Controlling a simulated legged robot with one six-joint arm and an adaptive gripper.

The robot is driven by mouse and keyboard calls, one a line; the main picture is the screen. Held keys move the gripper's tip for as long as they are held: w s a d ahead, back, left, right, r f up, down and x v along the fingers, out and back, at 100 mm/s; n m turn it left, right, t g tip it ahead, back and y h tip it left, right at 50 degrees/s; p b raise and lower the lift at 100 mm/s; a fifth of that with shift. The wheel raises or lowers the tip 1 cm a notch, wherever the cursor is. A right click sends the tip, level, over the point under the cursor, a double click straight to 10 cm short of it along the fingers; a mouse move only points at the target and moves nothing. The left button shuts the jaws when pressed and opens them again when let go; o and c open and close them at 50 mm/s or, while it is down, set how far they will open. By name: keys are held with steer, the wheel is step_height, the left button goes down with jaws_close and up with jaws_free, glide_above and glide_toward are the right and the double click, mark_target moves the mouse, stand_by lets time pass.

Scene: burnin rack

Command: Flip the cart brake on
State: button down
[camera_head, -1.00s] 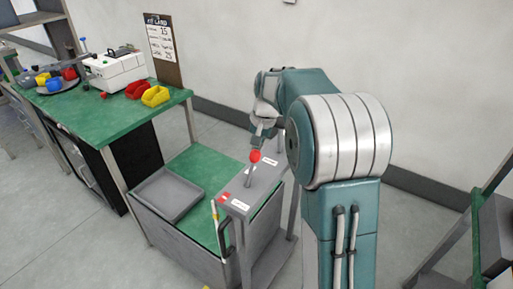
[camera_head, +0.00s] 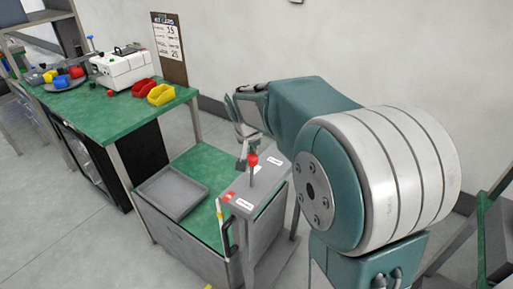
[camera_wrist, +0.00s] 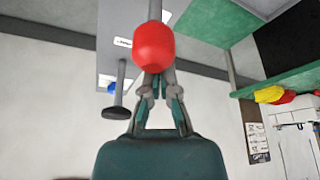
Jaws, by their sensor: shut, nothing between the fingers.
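The brake lever is a thin grey rod with a red knob (camera_head: 252,159), standing nearly upright on the grey top panel (camera_head: 240,197) of the cart. In the wrist view the red knob (camera_wrist: 154,47) is large and close, overlapping the fingertips in the picture. My gripper (camera_head: 241,163) is at the left side of the knob in the head view. Its fingers (camera_wrist: 156,82) are shut with nothing between them. I cannot tell whether they touch the knob.
The cart has a green deck with a grey tray (camera_head: 172,192). A green workbench (camera_head: 120,115) with a white machine (camera_head: 122,67) and red and yellow bins (camera_head: 160,94) stands at the left. A grey rod with a dark flat end (camera_wrist: 116,112) shows beside the knob.

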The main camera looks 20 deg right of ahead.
steer(key=shift+s+a+r+t+h, duration=0.1)
steer(key=shift+s+a+t+h, duration=0.15)
steer(key=shift+s+a+h, duration=0.2)
steer(key=shift+s+a+r+t+h, duration=0.1)
steer(key=shift+s+a+t+h, duration=0.2)
steer(key=shift+a, duration=0.25)
steer(key=shift+s+a+f, duration=0.25)
steer(key=shift+s+a, duration=0.25)
steer(key=shift+a, duration=0.3)
steer(key=shift+s+a+f, duration=0.2)
steer(key=shift+s+a, duration=0.3)
steer(key=shift+a, duration=0.25)
steer(key=w+a+v, duration=0.1)
steer(key=v, duration=0.8)
steer(key=shift+w+r, duration=0.25)
steer(key=shift+r, duration=0.1)
